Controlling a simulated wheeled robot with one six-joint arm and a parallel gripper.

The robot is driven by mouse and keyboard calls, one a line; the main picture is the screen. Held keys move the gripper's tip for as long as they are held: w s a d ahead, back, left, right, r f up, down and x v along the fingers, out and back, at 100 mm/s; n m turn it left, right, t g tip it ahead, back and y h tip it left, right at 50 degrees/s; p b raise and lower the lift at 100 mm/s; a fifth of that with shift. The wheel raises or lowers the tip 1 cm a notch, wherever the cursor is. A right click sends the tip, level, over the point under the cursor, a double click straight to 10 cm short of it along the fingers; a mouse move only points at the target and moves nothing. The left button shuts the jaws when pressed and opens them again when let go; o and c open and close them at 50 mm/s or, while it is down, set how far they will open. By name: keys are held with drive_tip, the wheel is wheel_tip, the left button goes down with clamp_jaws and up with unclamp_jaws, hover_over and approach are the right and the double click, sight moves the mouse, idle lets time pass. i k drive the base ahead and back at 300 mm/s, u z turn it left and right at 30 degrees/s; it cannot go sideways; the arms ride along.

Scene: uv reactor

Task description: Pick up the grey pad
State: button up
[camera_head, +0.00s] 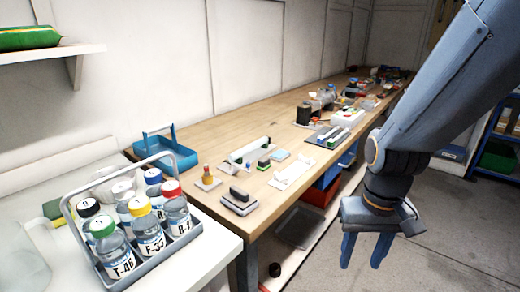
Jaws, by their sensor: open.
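A flat grey pad (240,206) lies on the near end of the wooden workbench (222,120), close to its front edge. A dark block sits on top of it and hides its middle. A smaller flat pale blue-grey piece (281,155) lies farther back on the bench. My gripper (364,252) hangs at the lower right with its fingers pointing down. It is open and empty, in front of the bench and to the right of the grey pad, well apart from it.
A carrier (186,240) of several labelled bottles stands on a white counter at the left. A blue tray (165,150) sits at the bench's left end. A white strip (292,172) and other small parts crowd the bench. The grey floor (450,245) at right is open.

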sight(239, 202)
drive_tip(key=z, duration=1.15)
drive_tip(key=k, duration=0.6)
drive_tip(key=u, duration=1.2)
drive_tip(key=i, duration=0.5)
